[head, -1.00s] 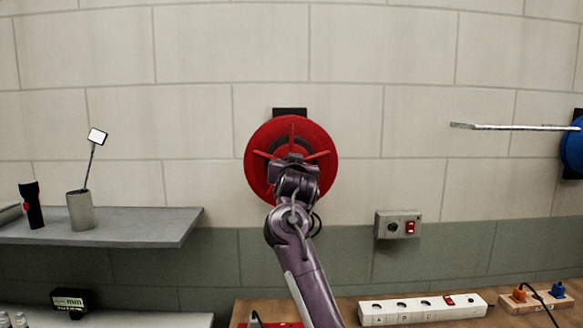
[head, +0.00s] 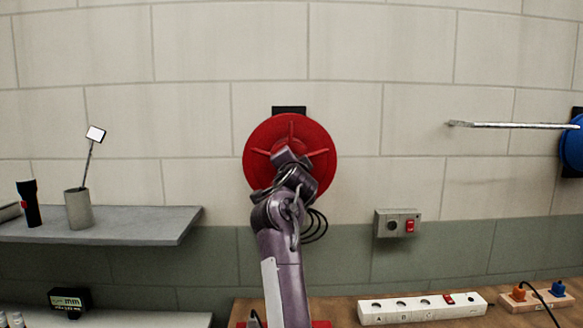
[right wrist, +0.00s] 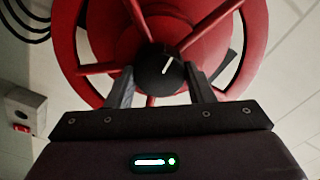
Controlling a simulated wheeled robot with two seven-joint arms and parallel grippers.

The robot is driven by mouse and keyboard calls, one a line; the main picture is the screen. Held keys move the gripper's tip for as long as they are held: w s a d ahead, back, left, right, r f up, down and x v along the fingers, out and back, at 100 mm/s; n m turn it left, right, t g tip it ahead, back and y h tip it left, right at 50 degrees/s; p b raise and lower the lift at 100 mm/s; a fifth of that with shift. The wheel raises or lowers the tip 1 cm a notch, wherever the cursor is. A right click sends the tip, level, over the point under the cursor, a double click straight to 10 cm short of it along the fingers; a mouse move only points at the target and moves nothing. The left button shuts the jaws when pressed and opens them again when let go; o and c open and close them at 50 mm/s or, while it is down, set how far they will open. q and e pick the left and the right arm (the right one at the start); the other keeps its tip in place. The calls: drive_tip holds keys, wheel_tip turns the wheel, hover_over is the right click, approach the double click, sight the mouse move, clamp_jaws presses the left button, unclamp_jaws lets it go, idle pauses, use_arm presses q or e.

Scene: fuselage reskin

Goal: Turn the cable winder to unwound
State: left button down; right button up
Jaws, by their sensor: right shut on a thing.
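The cable winder (head: 258,140) is a red wheel with raised spokes, fixed to the wall by a black bracket. In the right wrist view the red winder (right wrist: 205,45) fills the upper part, with a round black knob (right wrist: 166,68) at its centre bearing a white line. My right gripper (right wrist: 162,88) has one finger on each side of the knob and is shut on it. In the head view my right gripper (head: 287,160) is in front of the winder, and my arm hides its lower middle. My left gripper is not in view.
Dark cable loops (head: 317,228) hang below the winder. A grey switch box (head: 398,224) is on the wall to the right. A shelf (head: 150,222) with a cup and torch is at left. A white power strip (head: 425,307) lies on the bench. A metal bar (head: 515,125) juts in at right.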

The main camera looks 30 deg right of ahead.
drive_tip(key=shift+f+m, duration=0.2)
drive_tip(key=shift+m, duration=0.3)
drive_tip(key=o, duration=1)
drive_tip(key=shift+r, duration=0.15)
drive_tip(key=b+v, duration=0.2)
drive_tip(key=v, duration=0.6)
drive_tip(key=shift+w, duration=0.1)
